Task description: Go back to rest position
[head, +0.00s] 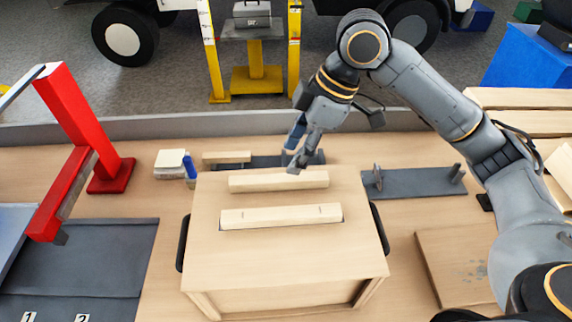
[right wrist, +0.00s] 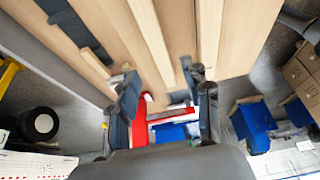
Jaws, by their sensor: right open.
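My right gripper (head: 298,153) is above the far edge of the wooden box (head: 285,256), with its arm coming in from the right. In the right wrist view my right gripper (right wrist: 160,110) has its two dark fingers apart, and nothing shows held between them. Two pale wooden bars lie on the box top: a rear bar (head: 278,181) and a front bar (head: 280,216) in a dark slot. The gripper is just behind the rear bar. My left gripper is not in view.
A red post frame (head: 62,150) stands at the left beside a dark numbered mat (head: 85,270). A dark fixture plate (head: 415,183) lies right of the box, near a wooden board (head: 455,265). A yellow stand (head: 256,78) is behind the table.

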